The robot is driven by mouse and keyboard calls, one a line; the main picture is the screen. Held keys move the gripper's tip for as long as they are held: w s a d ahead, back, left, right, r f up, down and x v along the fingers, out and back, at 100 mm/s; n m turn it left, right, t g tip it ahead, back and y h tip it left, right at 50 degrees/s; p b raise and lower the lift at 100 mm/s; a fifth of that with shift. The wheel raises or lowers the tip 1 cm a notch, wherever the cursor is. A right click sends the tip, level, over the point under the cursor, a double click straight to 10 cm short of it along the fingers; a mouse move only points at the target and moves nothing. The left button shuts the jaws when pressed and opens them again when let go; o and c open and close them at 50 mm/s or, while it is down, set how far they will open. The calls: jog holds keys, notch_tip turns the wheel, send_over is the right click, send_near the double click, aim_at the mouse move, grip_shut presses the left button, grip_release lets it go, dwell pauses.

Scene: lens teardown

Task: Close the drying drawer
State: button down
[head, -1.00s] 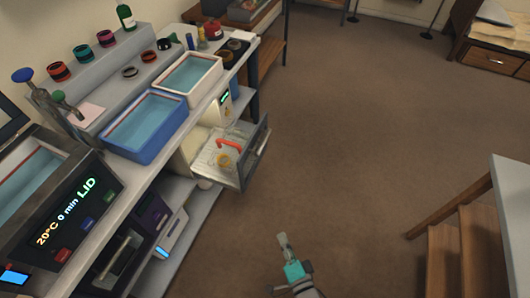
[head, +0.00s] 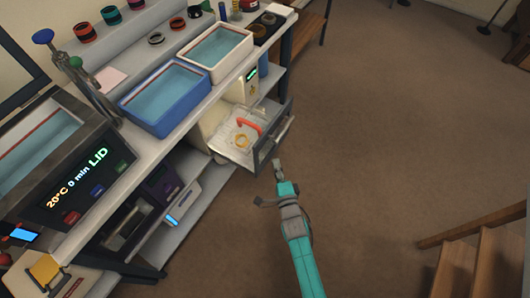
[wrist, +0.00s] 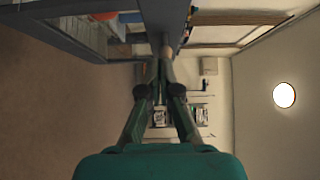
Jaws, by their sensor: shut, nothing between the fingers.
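The drying drawer (head: 232,153) is pulled out from the white unit under the bench, in the head view. Its grey front panel and bar handle (head: 284,130) face the open floor. A red curved piece and a yellow ring lie inside it. My gripper (head: 277,163) is shut and empty, just in front of the panel's near lower end. In the wrist view, my closed fingertips (wrist: 166,50) overlap the dark grey drawer front (wrist: 160,15). I cannot tell whether they touch it.
A blue tray (head: 163,122) and a white tray (head: 216,72) of liquid stand on the bench above. A bath with a lit display (head: 85,185) is at the left. Wooden steps (head: 480,262) stand at the lower right. The brown floor between is clear.

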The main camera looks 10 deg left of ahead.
aim_at(262, 145)
jog(key=shift+w+a, duration=1.05)
jog(key=shift+a, duration=0.25)
jog(key=shift+w+a, duration=1)
jog(key=shift+a, duration=0.25)
jog(key=shift+a, duration=0.1)
